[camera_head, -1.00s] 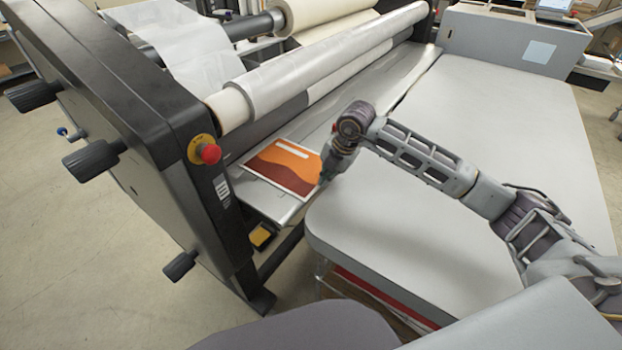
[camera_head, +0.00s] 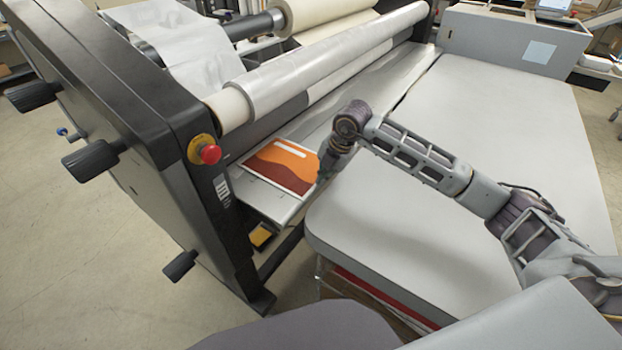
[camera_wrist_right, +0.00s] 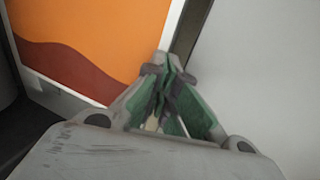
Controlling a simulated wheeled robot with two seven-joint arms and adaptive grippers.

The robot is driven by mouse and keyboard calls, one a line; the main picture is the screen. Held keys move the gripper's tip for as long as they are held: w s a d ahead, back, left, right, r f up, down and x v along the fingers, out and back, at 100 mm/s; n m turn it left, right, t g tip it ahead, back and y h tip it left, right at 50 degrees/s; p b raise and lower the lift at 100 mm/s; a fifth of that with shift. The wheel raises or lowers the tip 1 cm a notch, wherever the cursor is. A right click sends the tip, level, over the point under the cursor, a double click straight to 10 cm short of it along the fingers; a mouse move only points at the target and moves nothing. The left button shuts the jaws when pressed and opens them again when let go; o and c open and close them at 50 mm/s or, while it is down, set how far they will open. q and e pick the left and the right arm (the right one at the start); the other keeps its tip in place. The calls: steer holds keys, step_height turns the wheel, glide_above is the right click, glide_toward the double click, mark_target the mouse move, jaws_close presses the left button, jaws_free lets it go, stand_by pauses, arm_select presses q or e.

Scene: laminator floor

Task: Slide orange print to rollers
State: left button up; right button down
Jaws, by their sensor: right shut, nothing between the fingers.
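The orange print (camera_head: 281,166), with a dark red wave and a white border, lies flat on the laminator's metal feed shelf (camera_head: 262,203), just in front of the rollers. My right gripper (camera_head: 324,178) is shut and empty at the print's right edge; the fingertips partly hide that edge. In the right wrist view the orange print (camera_wrist_right: 85,40) lies beyond the shut fingertips (camera_wrist_right: 165,65), which appear at or over its white border. I cannot tell whether they press on it. The large roller (camera_head: 325,68) runs above the shelf. My left gripper is not in view.
A red stop button (camera_head: 210,154) sits on the black side housing (camera_head: 120,120) left of the print. A wide grey table (camera_head: 480,130) spans the right side, with a gap between it and the shelf. A grey box (camera_head: 515,38) stands at the table's far end.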

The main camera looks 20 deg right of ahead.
mark_target(313, 175)
steer(key=shift+w+a, duration=0.75)
steer(key=shift+w, duration=0.2)
steer(key=shift+w+a, duration=0.7)
steer(key=shift+w, duration=0.2)
stand_by(1.8)
steer(key=shift+s+d, duration=0.4)
steer(key=shift+s, duration=0.05)
stand_by(1.2)
stand_by(0.4)
steer(key=shift+p+v, duration=1.55)
steer(key=shift+v, duration=1.6)
steer(key=shift+s+r, duration=0.1)
